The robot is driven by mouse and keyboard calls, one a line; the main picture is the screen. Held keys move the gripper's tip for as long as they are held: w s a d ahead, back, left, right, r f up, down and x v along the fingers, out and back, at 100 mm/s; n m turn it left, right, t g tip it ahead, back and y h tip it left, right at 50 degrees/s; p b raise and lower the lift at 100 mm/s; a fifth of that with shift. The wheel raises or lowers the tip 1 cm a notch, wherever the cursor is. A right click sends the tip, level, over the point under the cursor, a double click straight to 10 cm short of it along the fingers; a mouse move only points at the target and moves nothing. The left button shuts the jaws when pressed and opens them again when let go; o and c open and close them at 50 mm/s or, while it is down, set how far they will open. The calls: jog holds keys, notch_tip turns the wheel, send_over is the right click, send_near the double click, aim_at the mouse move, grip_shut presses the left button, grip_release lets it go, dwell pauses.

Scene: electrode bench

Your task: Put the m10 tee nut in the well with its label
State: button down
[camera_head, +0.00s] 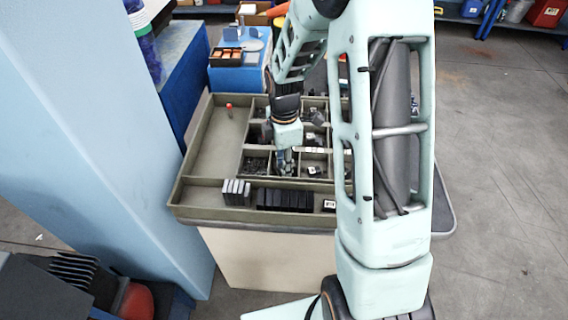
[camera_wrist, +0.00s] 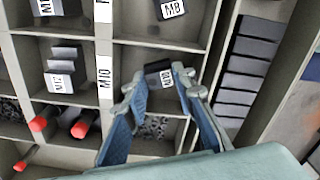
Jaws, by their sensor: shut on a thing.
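A small black piece marked M10 (camera_wrist: 158,73), which I take to be the m10 tee nut, sits between the fingertips of my gripper (camera_wrist: 156,83) in the wrist view. My gripper is shut on it, with blue-padded fingers on either side. A white M10 label (camera_wrist: 104,76) runs along a divider just left of the gripper. The piece is over the compartment right of that label; I cannot tell whether it touches the floor. In the head view my gripper (camera_head: 284,163) is low over the tray's small wells, and the piece is too small to make out there.
The divided tray (camera_head: 205,150) lies on the bench. Nearby wells hold an M8 piece (camera_wrist: 172,9), another labelled block (camera_wrist: 62,82) and red-tipped rods (camera_wrist: 84,124). Small dark parts (camera_wrist: 155,128) lie beneath my fingers.

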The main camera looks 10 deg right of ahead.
jog(key=shift+f, duration=0.15)
jog(key=c, duration=1.9)
grip_release()
notch_tip(320, 180, up, 12)
jog(key=p, duration=0.1)
jog(key=shift+r, duration=0.25)
